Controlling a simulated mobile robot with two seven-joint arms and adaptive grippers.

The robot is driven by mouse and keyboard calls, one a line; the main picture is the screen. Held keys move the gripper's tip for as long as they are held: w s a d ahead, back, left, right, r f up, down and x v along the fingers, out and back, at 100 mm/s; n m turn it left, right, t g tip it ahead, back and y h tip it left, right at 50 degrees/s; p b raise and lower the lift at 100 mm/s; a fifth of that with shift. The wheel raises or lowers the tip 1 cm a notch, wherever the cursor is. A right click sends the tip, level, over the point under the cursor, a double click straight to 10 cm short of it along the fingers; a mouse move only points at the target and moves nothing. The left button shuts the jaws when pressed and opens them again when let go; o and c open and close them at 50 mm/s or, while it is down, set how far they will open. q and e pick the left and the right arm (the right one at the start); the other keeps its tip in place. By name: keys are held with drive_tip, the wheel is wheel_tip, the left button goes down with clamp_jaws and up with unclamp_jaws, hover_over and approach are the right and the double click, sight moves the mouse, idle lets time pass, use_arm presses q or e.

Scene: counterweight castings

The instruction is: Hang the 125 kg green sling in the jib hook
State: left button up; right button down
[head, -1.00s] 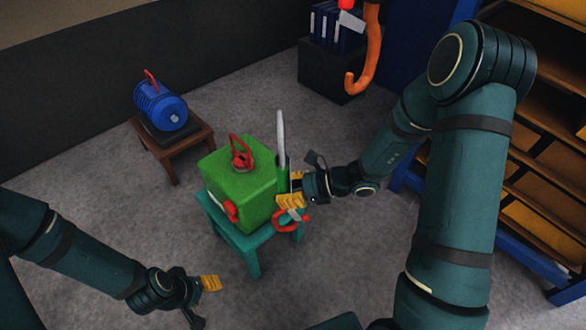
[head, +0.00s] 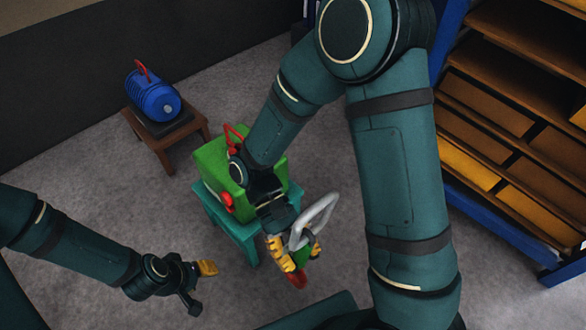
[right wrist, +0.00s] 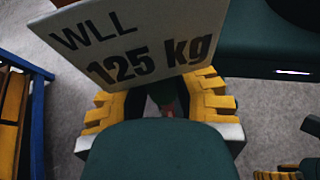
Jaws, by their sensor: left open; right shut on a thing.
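My right gripper (head: 293,256) is shut on the green sling (head: 303,257), held in front of the teal stool. A pale loop stands up from the sling, and a red part hangs below. In the right wrist view, a white tag (right wrist: 140,45) reading "WLL 125 kg" sits beyond the yellow fingers (right wrist: 165,100), with a little green and red between them. My left gripper (head: 200,285) is open and empty, low at the left. The orange jib hook does not show now; my right arm covers the area where it hung.
A green block (head: 212,165) with red fittings stands on a teal stool (head: 238,228), partly behind my right arm. A blue motor (head: 152,97) sits on a brown stool (head: 172,150). Shelving (head: 510,120) with yellow bins stands at the right. The floor at lower left is clear.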

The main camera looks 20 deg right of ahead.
drive_tip(key=w+d+r+n+t+h+p, duration=0.1)
drive_tip(key=w+d+r+n+t+h, duration=0.25)
drive_tip(key=w+n+t, duration=0.45)
drive_tip(key=w+d+r+n+t+h, duration=0.25)
drive_tip(key=w+n+t+h, duration=0.35)
drive_tip(key=n, duration=0.5)
drive_tip(key=w+d+f+b, duration=0.3)
drive_tip(key=w+d+f, duration=0.2)
drive_tip(key=d, duration=0.4)
drive_tip(key=shift+d+t+y+b, duration=0.2)
drive_tip(key=shift+t+y+b, duration=0.1)
drive_tip(key=shift+y, duration=0.05)
idle(1.1)
idle(0.4)
